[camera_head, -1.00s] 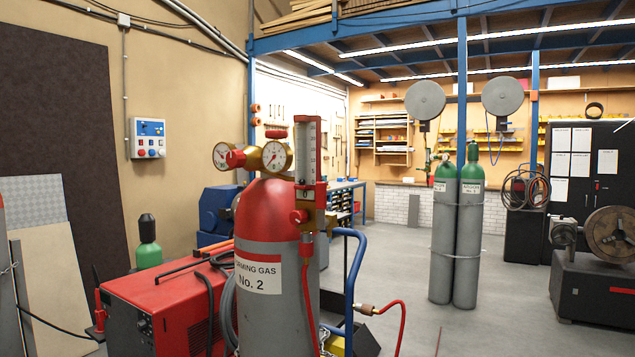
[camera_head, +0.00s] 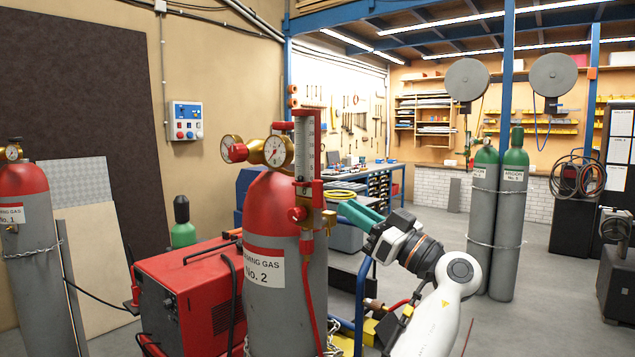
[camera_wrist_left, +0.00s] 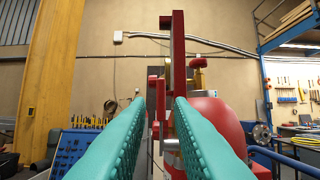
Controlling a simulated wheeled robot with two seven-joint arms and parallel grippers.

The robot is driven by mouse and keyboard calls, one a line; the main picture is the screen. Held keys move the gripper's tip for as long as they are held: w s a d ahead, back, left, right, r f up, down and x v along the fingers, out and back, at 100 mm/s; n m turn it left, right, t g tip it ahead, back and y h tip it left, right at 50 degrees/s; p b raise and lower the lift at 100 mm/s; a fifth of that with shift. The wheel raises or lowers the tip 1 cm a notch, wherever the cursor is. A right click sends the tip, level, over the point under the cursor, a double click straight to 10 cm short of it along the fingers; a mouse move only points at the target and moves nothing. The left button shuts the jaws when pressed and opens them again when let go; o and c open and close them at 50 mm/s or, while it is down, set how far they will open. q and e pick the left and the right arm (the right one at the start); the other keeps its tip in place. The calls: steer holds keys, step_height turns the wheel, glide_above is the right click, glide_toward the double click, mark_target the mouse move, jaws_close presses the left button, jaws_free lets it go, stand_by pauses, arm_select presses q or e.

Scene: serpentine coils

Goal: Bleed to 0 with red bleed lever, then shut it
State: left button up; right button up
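The grey cylinder labelled No. 2 (camera_head: 270,318) has a red shoulder and a brass regulator with two round gauges; the right gauge (camera_head: 277,152) and left gauge (camera_head: 232,148) are too small to read. A red-framed flowmeter (camera_head: 307,150) stands upright beside them. At its foot is a red knob or lever (camera_head: 297,214), perhaps the bleed lever; its setting is unclear. My left gripper (camera_head: 347,212) is just right of the flowmeter, teal fingers pointing at it, apparently not touching. In the wrist view its fingers are apart, with the red frame (camera_wrist_left: 178,50) beyond the gap.
A red welding machine (camera_head: 185,290) stands left of the cylinder. Cylinder No. 1 (camera_head: 35,270) is at far left. A red hose (camera_head: 308,285) hangs down the cylinder's front. Two green-topped cylinders (camera_head: 498,240) stand behind my arm.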

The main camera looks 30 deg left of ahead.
mark_target(322, 190)
arm_select(q)
steer(key=p+x, duration=0.3)
steer(key=x, duration=0.6)
steer(key=shift+a, duration=0.2)
steer(key=shift+w, duration=0.1)
steer(key=shift+c, duration=0.3)
jaws_close()
